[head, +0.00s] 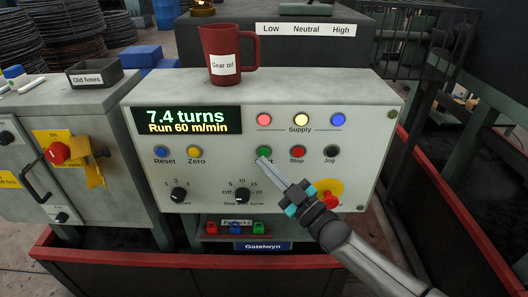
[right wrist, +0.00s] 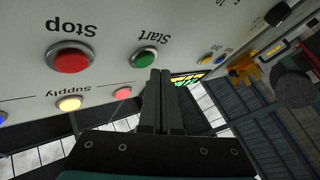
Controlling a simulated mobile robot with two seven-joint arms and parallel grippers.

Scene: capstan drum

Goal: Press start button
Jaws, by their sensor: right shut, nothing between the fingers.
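The green start button (head: 264,152) is on the front of the grey control panel (head: 225,175), left of the red stop button (head: 297,153). My right gripper (head: 262,162) is shut and empty, with its tips just below the start button and covering part of its label. In the right wrist view the green start button (right wrist: 144,57) shows just beyond the shut fingertips (right wrist: 160,72), with the word Start readable upside down. I cannot tell whether the tips touch the panel. My left gripper is not in view.
The black jog button (head: 330,153) is right of stop, and a red knob on a yellow plate (head: 328,190) is below, near my right arm. A red gear oil jug (head: 228,55) stands on top of the panel. The display (head: 187,121) reads 7.4 turns.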

